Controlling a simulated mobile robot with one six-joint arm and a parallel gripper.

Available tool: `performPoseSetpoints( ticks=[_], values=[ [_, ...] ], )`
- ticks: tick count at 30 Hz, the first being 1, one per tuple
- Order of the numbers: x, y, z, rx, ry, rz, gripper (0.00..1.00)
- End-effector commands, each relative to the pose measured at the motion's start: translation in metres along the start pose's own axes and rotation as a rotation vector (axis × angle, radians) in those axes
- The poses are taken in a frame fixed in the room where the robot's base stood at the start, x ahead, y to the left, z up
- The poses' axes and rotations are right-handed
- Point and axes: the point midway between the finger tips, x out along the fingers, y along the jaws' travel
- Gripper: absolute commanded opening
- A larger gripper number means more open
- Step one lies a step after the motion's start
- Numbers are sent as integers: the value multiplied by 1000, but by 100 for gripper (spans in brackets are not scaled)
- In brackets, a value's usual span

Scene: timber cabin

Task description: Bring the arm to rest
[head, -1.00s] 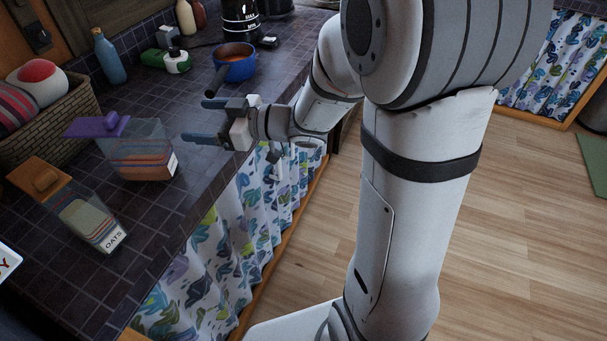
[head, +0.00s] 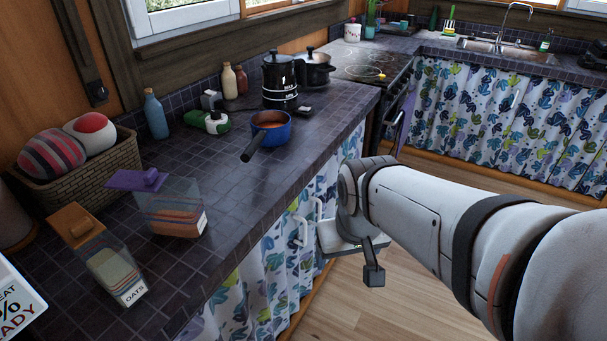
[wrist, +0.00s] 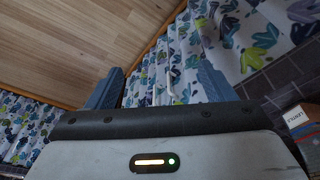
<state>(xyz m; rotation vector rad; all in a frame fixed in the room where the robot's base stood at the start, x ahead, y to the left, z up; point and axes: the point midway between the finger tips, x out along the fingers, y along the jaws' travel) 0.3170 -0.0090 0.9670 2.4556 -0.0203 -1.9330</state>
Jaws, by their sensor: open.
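My gripper (wrist: 161,70) shows in the wrist view with its two blue-grey fingers wide apart and nothing between them. Behind the fingers are a patterned curtain (wrist: 150,80) and wooden floor. In the head view my arm (head: 430,215) reaches in from the right, its far end low beside the counter front. The fingers cannot be made out there.
The tiled counter (head: 240,190) holds a blue saucepan (head: 271,136), a purple-lidded container (head: 172,212), an orange-lidded oats container (head: 108,262), a basket (head: 75,190) and a black kettle (head: 279,85). Wooden floor (head: 350,310) is clear beside the counter.

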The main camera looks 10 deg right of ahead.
Motion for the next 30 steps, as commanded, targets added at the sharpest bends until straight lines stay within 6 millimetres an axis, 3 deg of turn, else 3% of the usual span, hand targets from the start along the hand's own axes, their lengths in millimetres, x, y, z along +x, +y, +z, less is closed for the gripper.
performPoseSetpoints(
  ticks=[3,12,22,30],
  values=[
    [-3,-9,10,5,-38,-20,76],
    [-5,-10,10,4,-40,-22,76],
    [-61,-8,0,2,-19,-19,76],
    [-60,-8,0,1,-15,-18,76]
  ],
)
